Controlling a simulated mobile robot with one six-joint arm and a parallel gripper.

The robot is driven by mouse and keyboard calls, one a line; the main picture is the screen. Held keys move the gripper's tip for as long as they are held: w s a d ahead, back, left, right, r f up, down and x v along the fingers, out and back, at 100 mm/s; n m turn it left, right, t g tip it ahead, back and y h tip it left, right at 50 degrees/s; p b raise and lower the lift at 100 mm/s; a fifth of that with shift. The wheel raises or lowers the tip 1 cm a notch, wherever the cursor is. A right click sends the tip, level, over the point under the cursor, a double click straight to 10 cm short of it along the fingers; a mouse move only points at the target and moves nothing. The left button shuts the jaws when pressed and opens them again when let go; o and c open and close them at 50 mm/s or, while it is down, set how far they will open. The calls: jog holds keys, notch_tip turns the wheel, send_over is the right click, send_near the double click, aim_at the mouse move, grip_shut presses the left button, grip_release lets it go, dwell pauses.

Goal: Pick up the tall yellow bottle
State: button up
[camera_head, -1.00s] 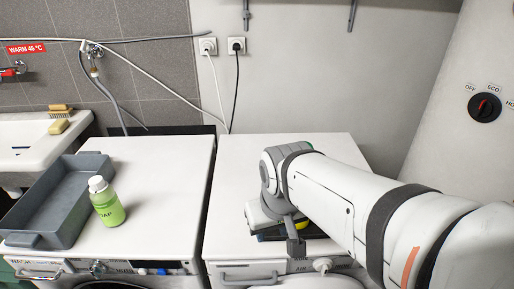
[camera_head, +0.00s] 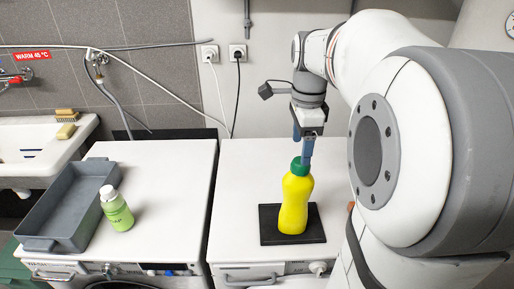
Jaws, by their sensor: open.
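The tall yellow bottle (camera_head: 294,205) with a green cap (camera_head: 299,166) stands upright on a black mat (camera_head: 268,226) on the right-hand white machine. My gripper (camera_head: 304,156) points down at the bottle's top, with its blue fingers at the height of the green cap. The jaws are open. From this angle I cannot tell whether the fingers straddle the cap or sit behind it, or whether they touch it.
A green soap bottle (camera_head: 117,212) with a white cap stands on the left machine (camera_head: 167,190). It is beside a grey tray (camera_head: 36,243). A sink (camera_head: 30,150) is at far left. Cables hang on the wall behind. My arm covers the right side.

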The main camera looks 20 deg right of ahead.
jog(key=shift+w+d+r+m, duration=0.25)
jog(key=shift+d+r+m, duration=0.2)
jog(key=shift+m, duration=0.15)
jog(key=shift+d+f, duration=0.1)
notch_tip(320, 180, down, 8)
jog(key=shift+r+p, duration=0.2)
jog(key=shift+p, duration=0.45)
jog(key=shift+c, duration=0.6)
grip_shut()
jog(key=shift+r, duration=0.1)
